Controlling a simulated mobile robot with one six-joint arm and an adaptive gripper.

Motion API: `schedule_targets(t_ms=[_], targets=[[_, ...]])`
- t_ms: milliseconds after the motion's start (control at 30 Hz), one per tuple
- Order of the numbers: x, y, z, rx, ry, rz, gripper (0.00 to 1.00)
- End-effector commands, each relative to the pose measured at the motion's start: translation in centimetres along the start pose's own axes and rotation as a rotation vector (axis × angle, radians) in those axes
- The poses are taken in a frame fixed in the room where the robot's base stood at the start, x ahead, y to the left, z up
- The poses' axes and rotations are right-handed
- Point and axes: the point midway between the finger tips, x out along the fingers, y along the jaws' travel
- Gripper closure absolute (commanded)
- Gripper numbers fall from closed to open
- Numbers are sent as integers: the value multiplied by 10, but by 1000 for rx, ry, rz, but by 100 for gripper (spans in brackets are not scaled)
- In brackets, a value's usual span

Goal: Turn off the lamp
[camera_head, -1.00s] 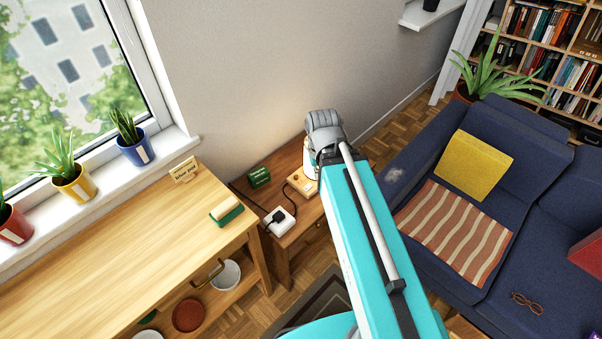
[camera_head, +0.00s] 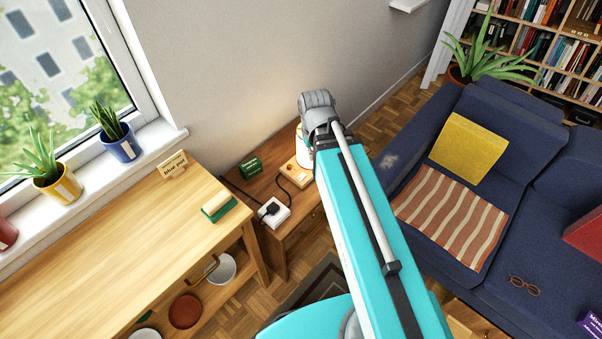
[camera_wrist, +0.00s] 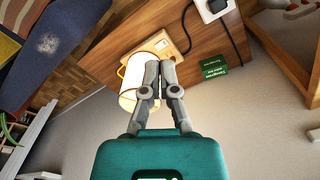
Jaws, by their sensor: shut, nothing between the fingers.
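The lamp has a white cylindrical shade (camera_wrist: 133,82) and a light wooden base (camera_wrist: 172,42) with a small round knob or button on it. It stands on a brown wooden side table (camera_wrist: 110,48). The shade looks bright, and the wall beside it has a warm glow. In the head view, only part of the base (camera_head: 291,172) and a sliver of the shade show beside my arm. My gripper (camera_wrist: 160,64) is shut and empty. Its fingertips overlap the shade's edge near the base in the wrist view; I cannot tell whether they touch.
A black cord runs from the lamp base to a white socket box (camera_head: 274,212). A small green box (camera_head: 249,166) lies near the wall. A wooden bench (camera_head: 130,250) stands left, a blue sofa (camera_head: 490,190) right. The wall (camera_head: 240,70) is close behind.

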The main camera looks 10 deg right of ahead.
Motion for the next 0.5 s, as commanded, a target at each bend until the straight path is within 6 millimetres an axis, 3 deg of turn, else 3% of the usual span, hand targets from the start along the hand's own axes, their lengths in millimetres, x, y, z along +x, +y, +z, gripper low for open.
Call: schedule_targets(t_ms=[33,500], targets=[[14,3,-10,-18,2,4,100],[104,-2,-99,-369,26,69,100]])
